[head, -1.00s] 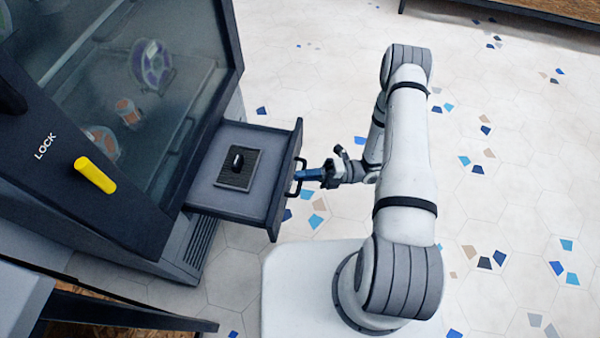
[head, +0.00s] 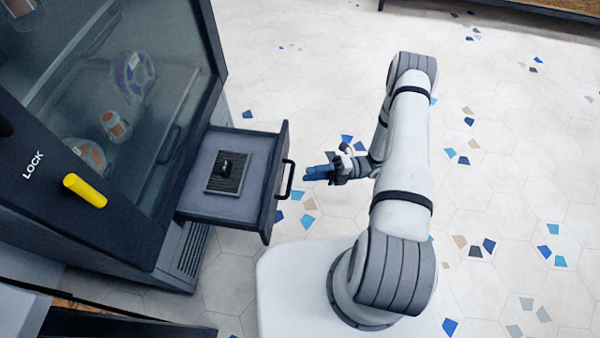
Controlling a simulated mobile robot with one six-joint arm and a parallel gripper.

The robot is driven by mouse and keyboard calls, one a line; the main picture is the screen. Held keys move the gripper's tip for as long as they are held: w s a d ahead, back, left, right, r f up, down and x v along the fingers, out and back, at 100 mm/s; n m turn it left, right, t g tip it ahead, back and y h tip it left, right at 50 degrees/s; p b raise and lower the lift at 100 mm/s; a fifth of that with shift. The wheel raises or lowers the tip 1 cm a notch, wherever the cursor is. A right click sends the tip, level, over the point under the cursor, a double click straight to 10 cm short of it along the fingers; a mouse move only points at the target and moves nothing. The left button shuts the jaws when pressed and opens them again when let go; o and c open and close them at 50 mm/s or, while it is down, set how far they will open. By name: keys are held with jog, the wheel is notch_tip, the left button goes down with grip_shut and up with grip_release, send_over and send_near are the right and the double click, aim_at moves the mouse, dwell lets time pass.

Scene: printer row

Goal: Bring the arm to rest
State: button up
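My arm (head: 405,150) stands bent above my white base at the right of the drawer. My gripper (head: 308,173) has blue fingers that point left towards the drawer handle (head: 285,178). A small gap shows between the fingertips and the handle. The fingers look close together, and I cannot tell whether they are open or shut. The drawer (head: 268,200) is pulled out of the dark cabinet (head: 130,225).
A dark ribbed pad (head: 223,182) with a small black object (head: 228,165) on it lies in the drawer. A yellow handle (head: 84,190) sticks out beside the word LOCK. Spools (head: 134,75) show behind glass. The tiled floor (head: 510,170) at right is clear.

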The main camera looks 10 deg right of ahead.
jog(key=shift+v, duration=0.8)
notch_tip(320, 180, up, 34)
jog(key=s+n+g+h+p, duration=0.1)
jog(key=n+g+h+p, duration=0.3)
jog(key=n+h+p, duration=1.05)
jog(key=s+d+r+n+t+h+p, duration=0.1)
jog(key=s+r+n+t+p, duration=0.2)
jog(key=r+n, duration=0.3)
jog(key=s+d+r+n+t+h+p, duration=0.1)
jog(key=r+n+p, duration=0.5)
jog(key=r, duration=0.9)
jog(key=s+d+r+n+t+h+p, duration=0.2)
jog(key=s+r+n+t+p, duration=0.3)
jog(key=r, duration=0.5)
jog(key=shift+s+r+n+h, duration=0.35)
jog(key=shift+s+n+h, duration=0.3)
jog(key=shift+n, duration=0.4)
jog(key=shift+w, duration=0.1)
